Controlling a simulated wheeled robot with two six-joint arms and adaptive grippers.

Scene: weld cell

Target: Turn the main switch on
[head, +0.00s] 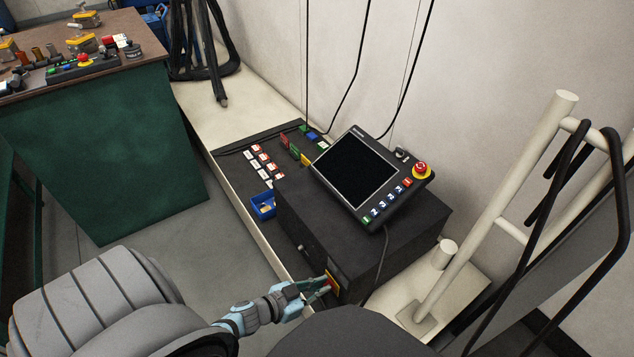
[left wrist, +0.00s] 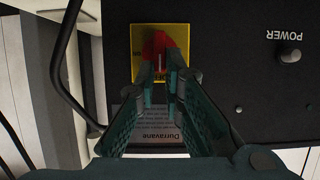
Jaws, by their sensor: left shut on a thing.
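The main switch is a red knob (left wrist: 158,46) on a yellow plate (left wrist: 138,38), set in the front of a black cabinet (head: 318,240). In the head view, a small red and yellow patch of the switch (head: 331,281) shows low on the cabinet's front. My left gripper (head: 318,287) reaches it from the lower left. In the left wrist view, my left gripper (left wrist: 160,75) has its two teal fingers close together, shut on the red knob. A pale line on the knob runs up and down in that picture. The fingers hide part of the plate's lettering. My right gripper is not in view.
A screen panel (head: 359,172) with a red stop button (head: 421,170) sits on the cabinet. A POWER button (left wrist: 290,55) is right of the switch. A pale rail (head: 490,215) rises at the right.

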